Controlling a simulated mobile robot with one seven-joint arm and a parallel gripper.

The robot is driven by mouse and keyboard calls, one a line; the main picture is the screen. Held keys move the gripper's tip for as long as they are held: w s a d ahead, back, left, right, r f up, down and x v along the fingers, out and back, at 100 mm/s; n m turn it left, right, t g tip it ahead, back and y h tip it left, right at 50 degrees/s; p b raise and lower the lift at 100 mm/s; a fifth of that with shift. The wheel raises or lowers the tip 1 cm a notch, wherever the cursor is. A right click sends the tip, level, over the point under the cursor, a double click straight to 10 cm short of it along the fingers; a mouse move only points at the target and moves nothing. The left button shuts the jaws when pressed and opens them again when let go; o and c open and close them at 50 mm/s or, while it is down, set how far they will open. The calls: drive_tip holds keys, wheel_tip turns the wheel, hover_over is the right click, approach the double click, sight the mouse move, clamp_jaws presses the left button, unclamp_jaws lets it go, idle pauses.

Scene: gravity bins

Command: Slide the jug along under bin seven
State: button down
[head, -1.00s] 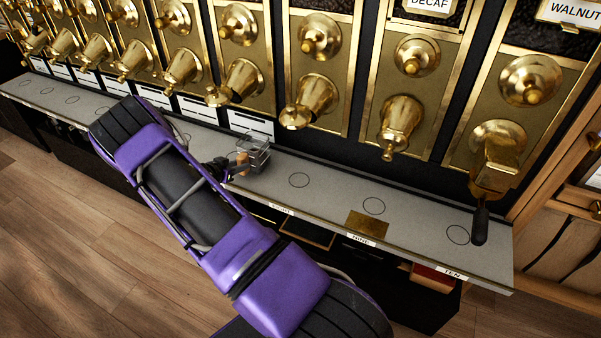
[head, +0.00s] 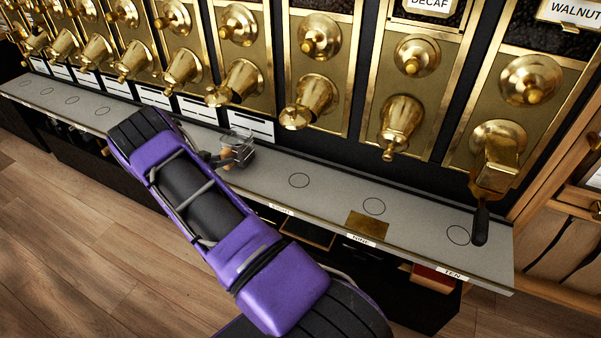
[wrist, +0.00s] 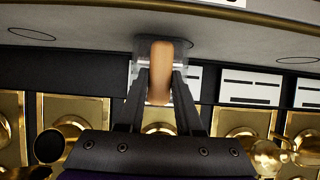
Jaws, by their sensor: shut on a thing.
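The jug (head: 240,151) is a small clear vessel with a tan handle, standing on the grey shelf (head: 335,191). In the wrist view its handle (wrist: 159,72) lies between my two dark fingers, with the clear body (wrist: 141,66) behind it. My gripper (wrist: 160,92) is shut on the handle. Counting back from the TEN label, bin seven's brass spout (head: 237,81) is above the jug in the head view. Part of a ring outline shows by the jug in the wrist view; the jug hides much of it, so exact centring is unclear.
An empty shelf ring (head: 300,180) lies right of the jug, with another (head: 374,206) by a brass plate (head: 367,225). The shelf's front edge is close.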

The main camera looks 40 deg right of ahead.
drive_tip(key=shift+w+a, duration=0.25)
drive_tip(key=shift+w, duration=0.3)
drive_tip(key=shift+w+a, duration=0.2)
drive_tip(key=shift+w, duration=0.3)
drive_tip(key=c, duration=0.5)
unclamp_jaws()
drive_tip(key=p+v, duration=0.2)
drive_tip(key=v, duration=1.5)
drive_tip(key=shift+s+a, duration=0.15)
drive_tip(key=shift+a, duration=0.05)
drive_tip(key=shift+r, duration=0.2)
